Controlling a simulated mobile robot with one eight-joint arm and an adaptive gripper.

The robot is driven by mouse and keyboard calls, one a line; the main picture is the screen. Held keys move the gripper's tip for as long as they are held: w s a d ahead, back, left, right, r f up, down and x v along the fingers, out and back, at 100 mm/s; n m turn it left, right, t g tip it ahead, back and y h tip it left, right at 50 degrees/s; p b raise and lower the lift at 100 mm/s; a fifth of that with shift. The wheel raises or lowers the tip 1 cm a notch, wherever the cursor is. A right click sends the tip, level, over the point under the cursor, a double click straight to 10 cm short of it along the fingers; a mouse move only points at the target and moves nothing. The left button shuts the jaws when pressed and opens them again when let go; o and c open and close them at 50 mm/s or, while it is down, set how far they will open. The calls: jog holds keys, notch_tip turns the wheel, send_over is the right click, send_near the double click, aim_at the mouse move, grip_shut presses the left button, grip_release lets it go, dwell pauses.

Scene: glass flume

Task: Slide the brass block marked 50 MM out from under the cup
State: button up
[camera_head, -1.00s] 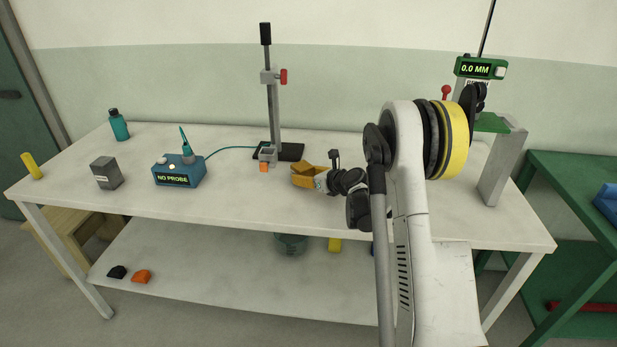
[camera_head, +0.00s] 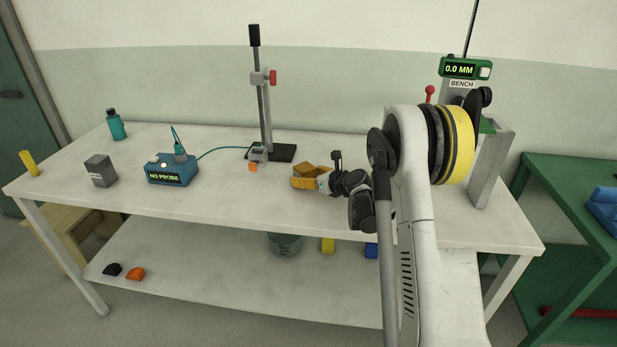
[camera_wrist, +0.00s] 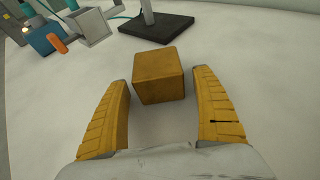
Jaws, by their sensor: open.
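A plain brass-brown block (camera_wrist: 159,76) sits on the white bench between the yellow fingers of my gripper (camera_wrist: 160,90) in the wrist view. My gripper is open, with a visible gap on each side of the block. No marking shows on the block's visible faces, and no cup stands on it. In the head view the block (camera_head: 303,168) is partly hidden by my gripper (camera_head: 308,178). A small grey square cup-like piece (camera_wrist: 90,26) stands beyond and to the left, with an orange piece (camera_wrist: 57,44) near it. What lies under it is unclear.
A clamp stand on a black base (camera_head: 284,153) is behind the block. A blue NO PROBE box (camera_head: 172,176), a grey block (camera_head: 100,171) and a teal bottle (camera_head: 116,125) are left. A green BENCH gauge (camera_head: 466,70) reads 0.0 MM at right. Bench front is clear.

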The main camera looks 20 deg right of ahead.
jog(key=shift+s, duration=0.1)
jog(key=v, duration=1.2)
jog(key=shift+r, duration=0.1)
jog(key=a+r+m+t+h, duration=0.3)
jog(key=r+m, duration=0.5)
jog(key=r, duration=0.8)
jog(key=s+r+m+h, duration=0.55)
jog(key=r+m, duration=0.35)
jog(key=m, duration=0.5)
jog(key=s+a+f+m+g+y, duration=0.2)
jog(key=s+a+f+m, duration=0.3)
jog(key=s, duration=0.3)
jog(key=s+a+f+m+g+y, duration=0.1)
jog(key=s+a+f+m+g, duration=0.3)
jog(key=s, duration=0.5)
jog(key=s+a+f+m+g+y, duration=0.2)
jog(key=s+a+f+m+g, duration=0.1)
jog(key=s+a+f+m, duration=0.4)
jog(key=shift+s+a+f+y, duration=0.35)
jog(key=shift+s+a+f, duration=0.25)
jog(key=shift+s, duration=0.55)
